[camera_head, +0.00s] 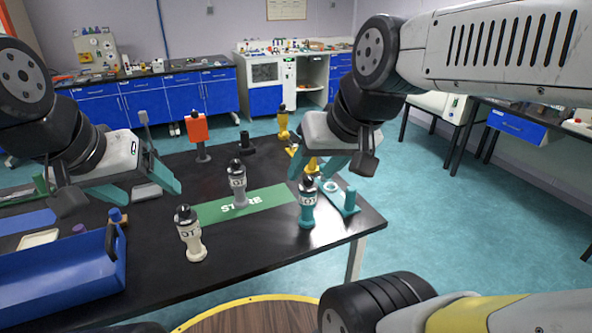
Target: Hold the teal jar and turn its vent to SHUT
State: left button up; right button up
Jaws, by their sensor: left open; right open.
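The teal jar (307,208) stands upright on the black table near its right front, at the right end of the green mat. It has a black top and a pale label; its vent setting is too small to read. My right gripper (328,172) is open and empty, above and just behind the teal jar, apart from it as far as I can tell. My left gripper (122,196) is open and empty over the left part of the table, well away from the jar.
A grey jar (238,188) stands on the green mat (268,198), a white jar (190,238) in front of it. A teal stand (349,204) is right of the teal jar. A blue bin (62,283) fills the front left. An orange sign (197,128) and yellow jar (283,123) stand behind.

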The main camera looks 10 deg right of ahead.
aim_at(308, 180)
jog(key=l+u, duration=0.15)
jog(key=l, duration=0.4)
jog(key=k+l+u, duration=0.1)
jog(key=l, duration=0.4)
jog(key=l+u, duration=0.15)
jog(key=l, duration=0.4)
jog(key=k, duration=0.05)
